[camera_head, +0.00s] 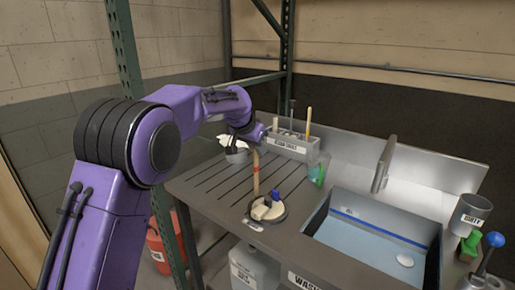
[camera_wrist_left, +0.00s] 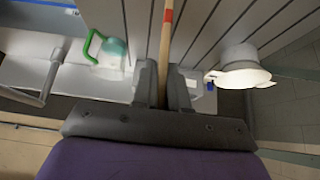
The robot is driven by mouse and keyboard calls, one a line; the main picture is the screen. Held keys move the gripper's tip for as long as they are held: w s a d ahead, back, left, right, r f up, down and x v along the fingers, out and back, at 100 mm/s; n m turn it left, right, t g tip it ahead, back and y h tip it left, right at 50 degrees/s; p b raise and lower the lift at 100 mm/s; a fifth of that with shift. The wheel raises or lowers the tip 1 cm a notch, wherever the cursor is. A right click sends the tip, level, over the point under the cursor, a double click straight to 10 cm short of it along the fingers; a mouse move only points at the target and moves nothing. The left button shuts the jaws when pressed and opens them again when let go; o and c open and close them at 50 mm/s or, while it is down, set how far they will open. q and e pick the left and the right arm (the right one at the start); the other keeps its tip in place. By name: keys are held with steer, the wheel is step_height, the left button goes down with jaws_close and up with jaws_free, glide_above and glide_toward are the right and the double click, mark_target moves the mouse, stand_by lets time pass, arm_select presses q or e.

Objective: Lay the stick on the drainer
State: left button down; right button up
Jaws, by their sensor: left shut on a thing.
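A wooden stick (camera_head: 256,174) with a red band stands roughly upright in the head view, its lower end near a round pale dish (camera_head: 267,209). I cannot tell whether it touches the dish or the counter. My left gripper (camera_head: 257,148) is shut on the stick's upper part. In the left wrist view the stick (camera_wrist_left: 165,45) runs between the fingers of the left gripper (camera_wrist_left: 163,75). The drainer (camera_head: 204,184) is the grooved dark area of the counter, left of the sink, below and beside the gripper. My right gripper is not in view.
A white tool holder (camera_head: 287,146) with upright tools stands behind the drainer. A clear jug with green (camera_head: 318,170) stands to its right. The sink (camera_head: 375,238) lies further right. The drainer's left part is clear.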

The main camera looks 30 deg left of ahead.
arm_select(q)
steer(key=c, duration=1.2)
jaws_free()
steer(key=shift+f, duration=0.15)
steer(key=shift+o, duration=0.2)
steer(key=v, duration=1.2)
